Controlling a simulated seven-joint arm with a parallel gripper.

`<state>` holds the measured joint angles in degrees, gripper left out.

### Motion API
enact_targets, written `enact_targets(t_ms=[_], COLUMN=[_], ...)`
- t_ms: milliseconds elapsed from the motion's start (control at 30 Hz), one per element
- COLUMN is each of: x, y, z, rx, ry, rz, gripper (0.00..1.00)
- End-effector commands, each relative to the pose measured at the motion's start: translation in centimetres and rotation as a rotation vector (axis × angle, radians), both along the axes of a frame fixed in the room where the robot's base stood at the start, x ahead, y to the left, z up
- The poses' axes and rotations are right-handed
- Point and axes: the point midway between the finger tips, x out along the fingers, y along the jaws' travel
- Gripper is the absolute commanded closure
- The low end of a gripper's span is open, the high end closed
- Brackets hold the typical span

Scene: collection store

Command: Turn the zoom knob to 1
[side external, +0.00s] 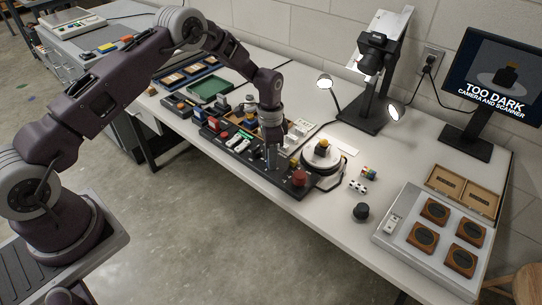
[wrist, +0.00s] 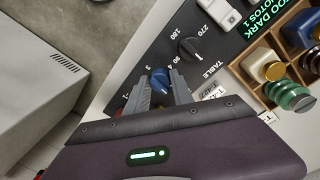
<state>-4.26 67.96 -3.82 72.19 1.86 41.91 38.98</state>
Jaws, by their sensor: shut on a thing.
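In the wrist view a blue knob (wrist: 160,77) sits on a black control panel (wrist: 150,50). Digits, among them a 3 and a 4, are printed around it. My gripper (wrist: 161,86) has one finger on each side of the knob and is shut on it. The fingers cover part of the knob and its scale, and I cannot tell which digit it points at. No zoom label is readable. In the side view my gripper (side external: 272,160) points down at the panel (side external: 249,164); the knob is hidden there.
A black table knob (wrist: 191,47) with a degree scale is beside the blue knob. A red button (side external: 299,178) and a turntable (side external: 321,160) with a small object are close to my gripper. A monitor (side external: 497,75) reads "TOO DARK". A wooden box (wrist: 284,47) holds several bottles.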

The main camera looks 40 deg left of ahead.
Motion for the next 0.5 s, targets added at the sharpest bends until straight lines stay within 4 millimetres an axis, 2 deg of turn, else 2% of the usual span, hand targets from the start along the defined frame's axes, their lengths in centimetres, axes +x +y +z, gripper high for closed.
enact_targets(t_ms=[433, 467, 500], x=[0.10, 0.10, 0.09], y=[-0.04, -0.03, -0.03], z=[0.13, 0.13, 0.13], rx=[-0.001, -0.001, -0.001], ry=[-0.003, -0.003, -0.003], rz=[0.007, 0.007, 0.006], gripper=[1.00, 0.66, 0.58])
